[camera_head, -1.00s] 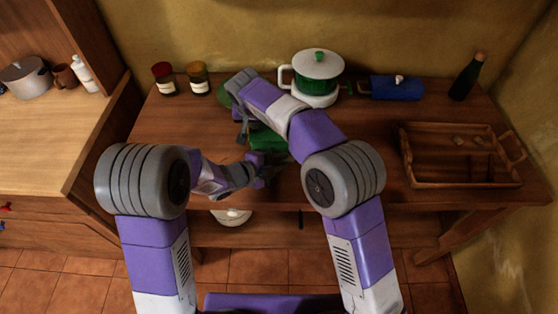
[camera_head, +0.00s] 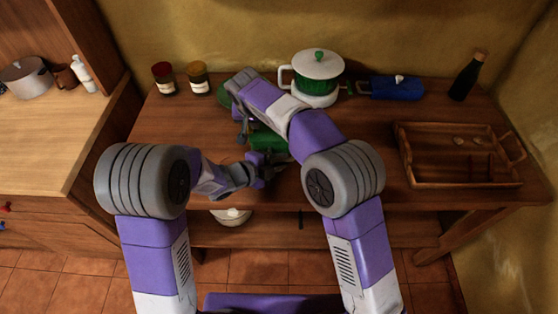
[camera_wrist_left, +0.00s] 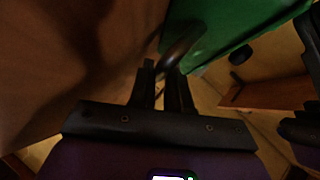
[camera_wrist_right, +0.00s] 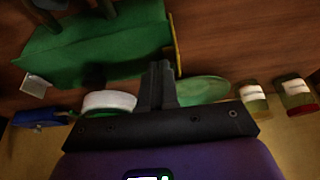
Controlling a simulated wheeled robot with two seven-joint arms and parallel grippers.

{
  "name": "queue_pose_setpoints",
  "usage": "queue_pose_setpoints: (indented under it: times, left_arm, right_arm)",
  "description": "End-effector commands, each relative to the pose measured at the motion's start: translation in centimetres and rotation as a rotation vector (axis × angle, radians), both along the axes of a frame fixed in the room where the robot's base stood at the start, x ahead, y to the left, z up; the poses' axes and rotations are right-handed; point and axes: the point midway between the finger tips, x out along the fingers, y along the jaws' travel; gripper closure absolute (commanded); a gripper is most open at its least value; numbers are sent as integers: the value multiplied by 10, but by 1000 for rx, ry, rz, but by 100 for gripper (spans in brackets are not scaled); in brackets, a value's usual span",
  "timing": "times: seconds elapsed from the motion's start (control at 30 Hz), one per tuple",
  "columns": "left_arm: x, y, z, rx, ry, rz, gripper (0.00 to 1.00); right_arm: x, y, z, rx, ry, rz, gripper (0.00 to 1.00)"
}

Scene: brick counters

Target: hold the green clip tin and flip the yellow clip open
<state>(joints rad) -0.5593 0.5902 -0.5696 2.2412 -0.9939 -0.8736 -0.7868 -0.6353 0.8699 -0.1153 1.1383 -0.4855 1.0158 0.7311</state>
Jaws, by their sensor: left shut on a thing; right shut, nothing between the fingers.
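The green clip tin (camera_head: 268,140) is near the front middle of the counter, partly hidden by my arms. It fills the upper left of the right wrist view (camera_wrist_right: 95,50). The yellow clip (camera_wrist_right: 178,45) shows as a thin strip along the tin's right edge there. My left gripper (camera_head: 268,172) is shut on the tin's dark handle, seen in the left wrist view (camera_wrist_left: 180,45). My right gripper (camera_wrist_right: 159,68) is shut and empty, just beside the tin's clip end. Whether it touches the clip cannot be told.
Behind stand a red-lidded jar (camera_head: 163,79), a yellow-lidded jar (camera_head: 198,78), a white and green pot (camera_head: 318,77), a blue box (camera_head: 395,88) and a dark bottle (camera_head: 467,77). A wooden tray (camera_head: 425,181) is at right. A green plate (camera_wrist_right: 205,89) lies beyond my right gripper.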

Motion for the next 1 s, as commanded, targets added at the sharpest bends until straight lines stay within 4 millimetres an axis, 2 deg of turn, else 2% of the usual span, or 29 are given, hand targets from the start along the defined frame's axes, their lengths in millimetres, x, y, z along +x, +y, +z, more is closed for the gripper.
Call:
queue_pose_setpoints:
  times: [0.57, 1.0]
  left_arm:
    - [0, 0, 0, -1, -1, 0, 100]
    - [0, 0, 0, -1, -1, 0, 100]
  right_arm:
    - [0, 1, 0, 0, 0, 0, 100]
    - [0, 17, 0, 0, 0, 1, 100]
